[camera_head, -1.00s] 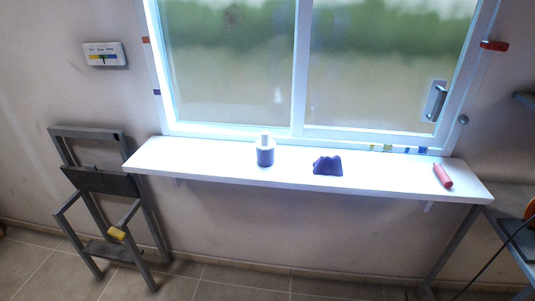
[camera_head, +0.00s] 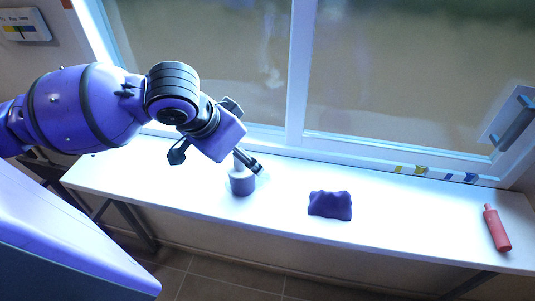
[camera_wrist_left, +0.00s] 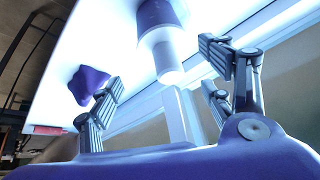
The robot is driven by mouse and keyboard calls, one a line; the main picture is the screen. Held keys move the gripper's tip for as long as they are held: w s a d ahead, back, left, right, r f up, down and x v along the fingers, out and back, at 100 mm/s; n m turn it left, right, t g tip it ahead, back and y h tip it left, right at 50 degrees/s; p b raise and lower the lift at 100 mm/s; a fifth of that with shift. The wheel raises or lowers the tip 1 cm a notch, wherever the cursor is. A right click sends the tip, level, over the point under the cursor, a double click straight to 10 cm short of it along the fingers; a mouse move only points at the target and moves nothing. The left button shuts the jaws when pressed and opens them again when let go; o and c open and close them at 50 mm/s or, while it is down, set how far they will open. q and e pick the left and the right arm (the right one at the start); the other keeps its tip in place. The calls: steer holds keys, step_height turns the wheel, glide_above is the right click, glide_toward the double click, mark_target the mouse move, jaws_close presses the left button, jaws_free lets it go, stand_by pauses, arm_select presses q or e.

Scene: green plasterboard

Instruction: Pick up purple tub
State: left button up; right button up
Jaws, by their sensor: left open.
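The purple tub (camera_head: 241,186), a short cylinder with a purple body and a pale narrower top, stands upright on the white shelf left of the middle. In the left wrist view the tub (camera_wrist_left: 162,22) is at the top, its pale top pointing toward the gripper. My left gripper (camera_head: 217,160) is open with fingers spread, just above and left of the tub in the head view. It partly hides the tub's top. In the left wrist view the left gripper (camera_wrist_left: 162,75) has nothing between its fingers. My right gripper is not in view.
A dark purple lumpy object (camera_head: 330,205) sits right of the tub, and a red bottle (camera_head: 496,229) lies at the shelf's right. Small coloured blocks (camera_head: 437,173) line the back edge by the window. The white shelf (camera_head: 405,228) is clear between them.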

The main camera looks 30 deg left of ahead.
mark_target(237, 167)
arm_select(q)
steer(key=shift+s+a+f+n+g+y, duration=0.2)
steer(key=shift+s+f+n+g, duration=0.1)
steer(key=shift+f, duration=0.15)
steer(key=shift+s+a+f+n+g+y, duration=0.1)
steer(key=shift+s+a+f+n+g, duration=0.1)
steer(key=shift+s+f+n, duration=0.15)
steer(key=shift+s+d+f+b, duration=0.15)
steer(key=shift+s+f+b, duration=0.25)
steer(key=shift+f, duration=0.5)
steer(key=w+f, duration=0.1)
steer(key=f, duration=0.1)
steer(key=w+f, duration=0.1)
steer(key=w, duration=0.1)
steer(key=shift+a+f, duration=0.2)
steer(key=shift+f, duration=0.15)
steer(key=shift+w+f, duration=0.15)
steer(key=shift+f, duration=0.2)
steer(key=shift+w, duration=0.1)
steer(key=c, duration=1.1)
steer(key=shift+c, duration=1.1)
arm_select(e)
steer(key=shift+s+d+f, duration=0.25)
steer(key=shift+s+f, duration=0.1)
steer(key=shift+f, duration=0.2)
